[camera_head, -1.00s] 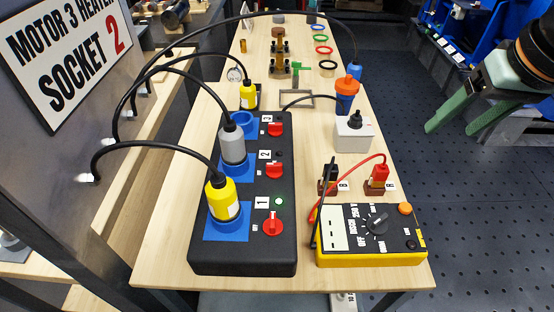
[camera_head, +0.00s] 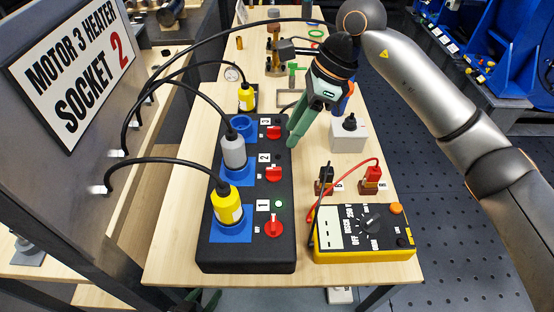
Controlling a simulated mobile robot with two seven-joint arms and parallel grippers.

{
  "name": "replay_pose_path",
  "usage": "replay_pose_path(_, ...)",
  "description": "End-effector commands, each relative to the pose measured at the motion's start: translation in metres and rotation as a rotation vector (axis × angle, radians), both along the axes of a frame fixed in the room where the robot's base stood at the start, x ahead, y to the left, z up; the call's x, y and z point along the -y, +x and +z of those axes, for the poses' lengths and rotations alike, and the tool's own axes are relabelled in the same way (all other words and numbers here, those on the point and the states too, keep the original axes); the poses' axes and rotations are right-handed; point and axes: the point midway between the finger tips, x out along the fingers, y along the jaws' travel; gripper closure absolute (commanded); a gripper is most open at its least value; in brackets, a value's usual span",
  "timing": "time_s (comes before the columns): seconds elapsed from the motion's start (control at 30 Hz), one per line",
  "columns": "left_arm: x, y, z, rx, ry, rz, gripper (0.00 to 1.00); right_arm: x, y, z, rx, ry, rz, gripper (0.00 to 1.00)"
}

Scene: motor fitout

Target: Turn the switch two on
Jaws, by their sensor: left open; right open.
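The black switch box (camera_head: 246,258) lies lengthwise on the table with three red rotary switches. Switch two (camera_head: 273,174) is the middle one, beside the label 2 (camera_head: 264,158); the small lamp above it looks dark. Switch one (camera_head: 273,228) is nearer, with a green lamp (camera_head: 279,204) above it. Switch three (camera_head: 274,132) is at the far end. My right gripper (camera_head: 296,138) is open and empty, its green fingers pointing down just right of the box's far part, apart from switch two. My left gripper (camera_head: 207,300) shows only partly at the bottom edge, below the table, open.
A grey plug (camera_head: 233,153) and a yellow plug (camera_head: 227,205) with black cables stand left of the switches. A yellow multimeter (camera_head: 365,254) with probes is at the right. A grey box with a black knob (camera_head: 348,135) stands near my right gripper.

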Motion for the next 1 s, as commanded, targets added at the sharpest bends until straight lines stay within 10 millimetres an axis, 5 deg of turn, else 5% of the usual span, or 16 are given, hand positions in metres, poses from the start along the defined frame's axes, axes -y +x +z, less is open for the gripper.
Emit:
replay_pose_path(0.53, 0.0, -0.001, 0.014, -0.005, 0.0, 0.001, 0.5, -0.038, -0.001, -0.092, -0.002, 0.0, 0.004, 0.56)
replay_pose_path(1.0, 0.001, -0.001, 0.016, -0.004, -0.001, 0.0, 0.5, -0.044, -0.001, -0.107, 0.003, 0.0, 0.004, 0.56)
